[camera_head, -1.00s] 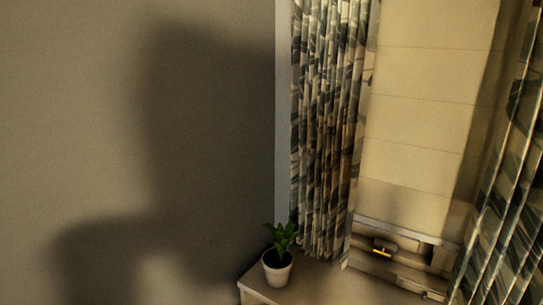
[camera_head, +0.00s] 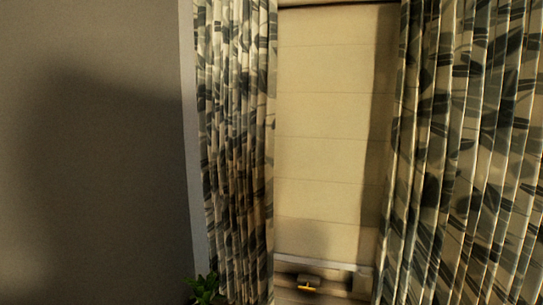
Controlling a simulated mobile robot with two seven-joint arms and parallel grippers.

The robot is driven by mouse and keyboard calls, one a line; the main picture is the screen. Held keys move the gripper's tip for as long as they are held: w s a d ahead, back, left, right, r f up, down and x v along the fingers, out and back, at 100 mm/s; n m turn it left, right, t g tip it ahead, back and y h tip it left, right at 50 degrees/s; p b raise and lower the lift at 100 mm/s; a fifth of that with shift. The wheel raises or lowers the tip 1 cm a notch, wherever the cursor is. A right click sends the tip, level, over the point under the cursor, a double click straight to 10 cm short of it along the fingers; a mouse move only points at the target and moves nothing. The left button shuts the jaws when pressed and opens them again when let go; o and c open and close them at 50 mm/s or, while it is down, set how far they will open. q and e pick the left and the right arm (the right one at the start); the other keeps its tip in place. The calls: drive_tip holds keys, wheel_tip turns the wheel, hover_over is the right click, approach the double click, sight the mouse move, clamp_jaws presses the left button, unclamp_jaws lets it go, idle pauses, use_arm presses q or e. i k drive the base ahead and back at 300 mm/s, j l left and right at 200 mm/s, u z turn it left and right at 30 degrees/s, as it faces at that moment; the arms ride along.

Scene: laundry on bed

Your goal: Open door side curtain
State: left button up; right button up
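Two patterned curtains with dark leaf shapes on a pale ground hang in the head view. The left curtain (camera_head: 238,140) is gathered into narrow folds beside the grey wall. The right curtain (camera_head: 465,150) is spread wider and runs to the right edge of the picture. Between them is an uncovered gap with a pale blind (camera_head: 332,130) behind it. I cannot tell which curtain is the door side one. Neither of my grippers is in view.
A plain grey wall (camera_head: 90,150) with a dark shadow on it fills the left. A green plant (camera_head: 205,288) stands at the bottom, below the left curtain. A ledge with a small yellow-marked object (camera_head: 308,282) lies below the blind.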

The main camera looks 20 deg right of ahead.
sight(414, 44)
drive_tip(key=i+u, duration=0.1)
drive_tip(key=u, duration=0.35)
drive_tip(key=i+u, duration=0.1)
drive_tip(key=u, duration=0.4)
drive_tip(key=i+l+u, duration=0.1)
drive_tip(key=u, duration=0.35)
drive_tip(key=z, duration=0.45)
drive_tip(key=i+z, duration=0.1)
drive_tip(key=z, duration=0.75)
drive_tip(key=j+z, duration=0.1)
drive_tip(key=z, duration=0.3)
drive_tip(key=i+j+z, duration=0.1)
drive_tip(key=z, duration=0.8)
drive_tip(key=j+z, duration=0.15)
drive_tip(key=z, duration=0.25)
